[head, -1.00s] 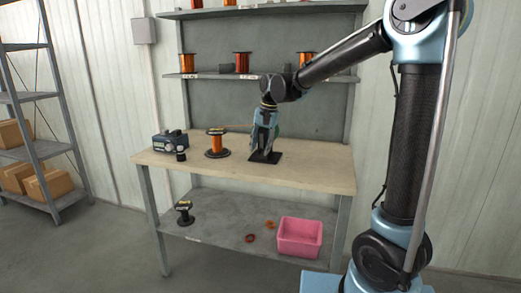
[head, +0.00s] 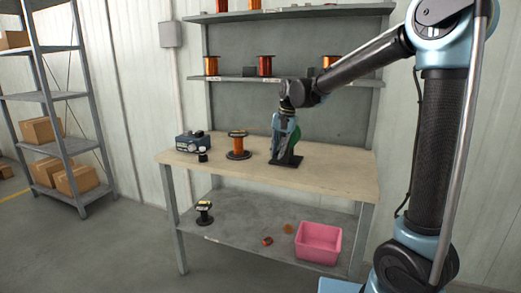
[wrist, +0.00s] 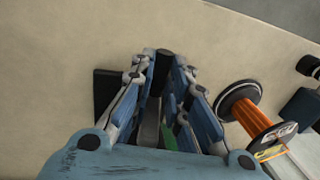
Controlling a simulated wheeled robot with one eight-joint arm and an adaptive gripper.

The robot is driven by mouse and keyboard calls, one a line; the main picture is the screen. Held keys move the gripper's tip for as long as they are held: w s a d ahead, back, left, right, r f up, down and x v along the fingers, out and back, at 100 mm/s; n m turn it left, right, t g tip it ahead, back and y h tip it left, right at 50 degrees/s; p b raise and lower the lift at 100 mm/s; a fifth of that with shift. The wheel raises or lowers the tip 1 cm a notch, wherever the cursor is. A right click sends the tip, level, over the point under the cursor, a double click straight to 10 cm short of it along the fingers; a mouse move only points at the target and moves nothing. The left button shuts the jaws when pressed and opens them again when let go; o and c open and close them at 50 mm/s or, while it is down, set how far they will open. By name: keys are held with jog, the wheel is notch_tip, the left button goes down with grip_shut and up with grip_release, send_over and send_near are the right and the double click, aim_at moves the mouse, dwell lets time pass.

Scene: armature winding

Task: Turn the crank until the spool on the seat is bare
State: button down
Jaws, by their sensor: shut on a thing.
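My gripper (head: 286,150) reaches down over a black base plate (head: 292,161) on the bench. In the wrist view its fingers (wrist: 165,68) are closed around a dark cylindrical knob (wrist: 165,58), which looks like the crank's handle. A green part (wrist: 169,136) shows between the fingers; most of the crank is hidden by them. The spool (head: 238,147) stands upright on a dark round foot, left of my gripper. It also shows in the wrist view (wrist: 239,103), with orange wire still around its core. I cannot tell whether this foot is the seat.
A blue-grey instrument box (head: 192,141) and a small black item (head: 203,156) stand at the bench's left. The lower shelf holds a black spool-like stand (head: 204,212), small orange-red pieces and a pink bin (head: 318,242). Full spools line the shelf above. The bench's right end is clear.

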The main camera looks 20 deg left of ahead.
jog(key=shift+w+a+r, duration=0.1)
jog(key=shift+a+r, duration=0.05)
jog(key=shift+a, duration=0.25)
jog(key=a+r, duration=0.4)
jog(key=r, duration=0.1)
jog(key=d+r, duration=0.6)
jog(key=shift+d+r, duration=0.15)
jog(key=shift+r, duration=0.1)
